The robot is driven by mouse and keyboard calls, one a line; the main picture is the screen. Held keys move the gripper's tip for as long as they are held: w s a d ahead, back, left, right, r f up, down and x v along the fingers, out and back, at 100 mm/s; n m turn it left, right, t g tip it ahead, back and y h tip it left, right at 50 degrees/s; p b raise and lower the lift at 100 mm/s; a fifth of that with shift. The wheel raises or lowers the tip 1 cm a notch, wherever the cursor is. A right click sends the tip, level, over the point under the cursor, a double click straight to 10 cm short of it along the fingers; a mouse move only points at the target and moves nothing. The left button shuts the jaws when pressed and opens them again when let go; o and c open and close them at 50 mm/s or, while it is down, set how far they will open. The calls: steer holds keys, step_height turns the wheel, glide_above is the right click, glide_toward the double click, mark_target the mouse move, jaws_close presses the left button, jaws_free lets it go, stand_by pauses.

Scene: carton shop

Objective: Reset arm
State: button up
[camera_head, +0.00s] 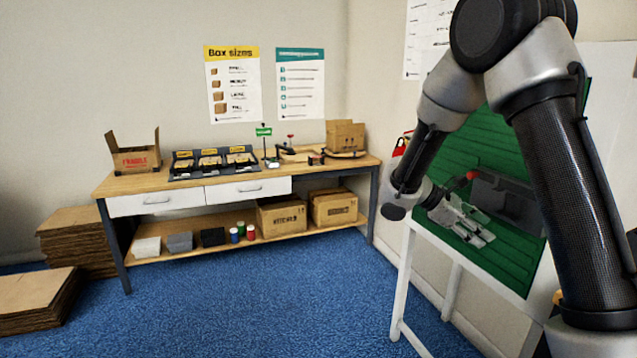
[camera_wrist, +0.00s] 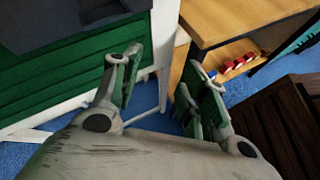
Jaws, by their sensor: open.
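My arm stands at the right of the head view, bent at the elbow, with the forearm hanging down. My gripper (camera_head: 470,225) is in front of a green slatted panel (camera_head: 520,255) on a white frame. In the wrist view my gripper (camera_wrist: 160,98) has its two fingers wide apart with nothing between them. Blue carpet and a white frame leg show through the gap. The green panel (camera_wrist: 60,100) also shows at the left of the wrist view.
A wooden workbench (camera_head: 330,168) with an open carton (camera_head: 135,155), black trays (camera_head: 212,165) and shelf boxes (camera_head: 282,217) stands against the back wall. Flat cardboard stacks (camera_head: 38,295) lie at the left. The blue carpet (camera_head: 270,300) between is clear. A white frame leg (camera_head: 402,280) stands below my gripper.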

steer(key=s+a+r+m+t+y, duration=0.1)
steer(key=s+r+m+y, duration=0.3)
steer(key=s, duration=0.4)
steer(key=s+a+r+m+t+y, duration=0.1)
steer(key=s+r+m+t+y, duration=0.1)
steer(key=s, duration=0.7)
steer(key=s+a+r+m+t+y, duration=0.1)
steer(key=s+r+m+t+y, duration=0.1)
steer(key=s+r+m+y, duration=0.3)
steer(key=s+r+m, duration=0.1)
steer(key=s+m, duration=0.1)
steer(key=s, duration=0.1)
steer(key=shift+s+t+y, duration=0.3)
steer(key=shift+s, duration=0.1)
